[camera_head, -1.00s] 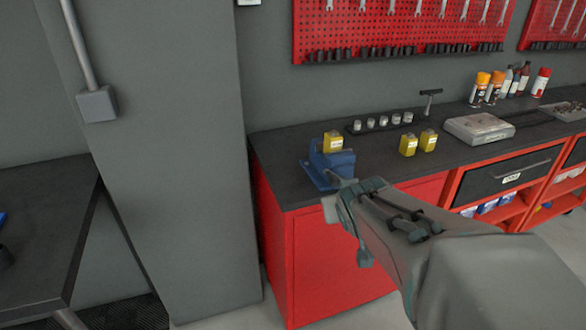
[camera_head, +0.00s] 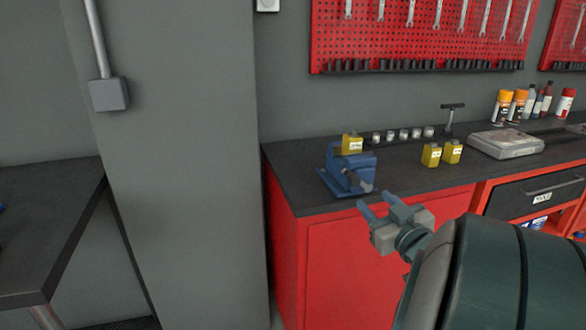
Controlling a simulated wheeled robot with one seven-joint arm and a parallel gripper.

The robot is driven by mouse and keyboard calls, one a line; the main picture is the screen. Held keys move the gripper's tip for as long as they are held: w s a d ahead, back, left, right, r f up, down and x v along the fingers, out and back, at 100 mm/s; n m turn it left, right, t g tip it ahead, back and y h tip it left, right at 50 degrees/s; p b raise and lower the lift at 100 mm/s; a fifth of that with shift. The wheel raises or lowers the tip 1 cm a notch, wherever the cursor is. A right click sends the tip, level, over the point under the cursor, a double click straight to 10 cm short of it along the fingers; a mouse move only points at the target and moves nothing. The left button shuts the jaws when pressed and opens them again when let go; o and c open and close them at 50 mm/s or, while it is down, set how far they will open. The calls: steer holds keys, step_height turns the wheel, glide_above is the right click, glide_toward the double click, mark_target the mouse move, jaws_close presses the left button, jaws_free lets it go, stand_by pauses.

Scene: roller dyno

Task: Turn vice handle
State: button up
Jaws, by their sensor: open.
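A blue vice (camera_head: 345,178) sits on the front left corner of the dark workbench top. A grey bar (camera_head: 362,184) sticks out of its front toward me; whether this is the handle or the screw is too small to tell. My gripper (camera_head: 375,201) is just in front of the vice and slightly below it to the right. Its two blue-grey fingers are apart and empty, pointing up and left toward the vice. The fingertips appear close to the bar, but I cannot see contact.
A yellow container (camera_head: 352,144) shows at the vice. More yellow containers (camera_head: 431,155) stand to the right. Sockets, a T-shaped tool (camera_head: 450,115), a grey box (camera_head: 505,143) and spray cans (camera_head: 502,106) are farther along. A grey pillar (camera_head: 185,170) stands left of the red cabinet (camera_head: 345,262).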

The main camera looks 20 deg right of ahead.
mark_target(350, 173)
steer(key=w+p, duration=0.3)
steer(key=w, duration=1)
steer(key=shift+a+p, duration=0.2)
steer(key=shift+p, duration=0.1)
jaws_close()
steer(key=shift+w, duration=0.1)
